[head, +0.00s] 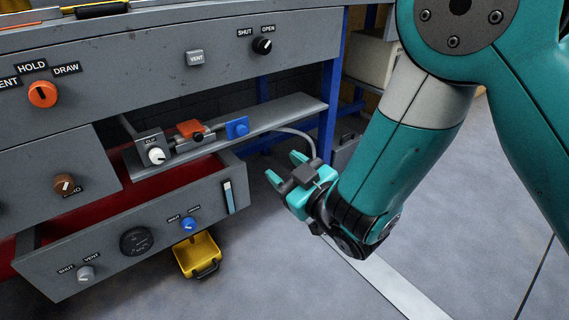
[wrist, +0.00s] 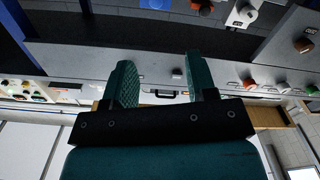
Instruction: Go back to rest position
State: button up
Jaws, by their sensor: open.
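My gripper (head: 284,169) is open and empty in the head view. It hangs in free air to the right of the open drawer (head: 130,243), below the end of the grey shelf (head: 290,110). In the wrist view my gripper (wrist: 158,78) shows two teal fingers held apart with nothing between them. The bench front (wrist: 220,78) with its knobs lies beyond the fingers and appears upside down. The gripper touches nothing that I can see.
The bench panel (head: 190,85) carries an orange knob (head: 42,94) and a black knob (head: 262,46). A yellow bin (head: 197,255) stands on the floor under the drawer. The floor at right is clear.

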jog(key=shift+d, duration=0.1)
jog(key=d+r+m+g+h+p, duration=0.3)
jog(key=d+r+m+h+p, duration=0.2)
jog(key=d+r+p, duration=0.4)
jog(key=s+d+r+g+h+p, duration=0.1)
jog(key=s+d+r+g+p, duration=0.3)
jog(key=s+r, duration=0.55)
jog(key=s+d+r+g+h+p, duration=0.15)
jog(key=s+d+r+g, duration=0.4)
jog(key=s, duration=0.65)
notch_tip(320, 180, up, 39)
jog(key=g+p, duration=0.1)
jog(key=p, duration=3.7)
jog(key=shift+s+a+f, duration=0.2)
jog(key=shift+a, duration=0.15)
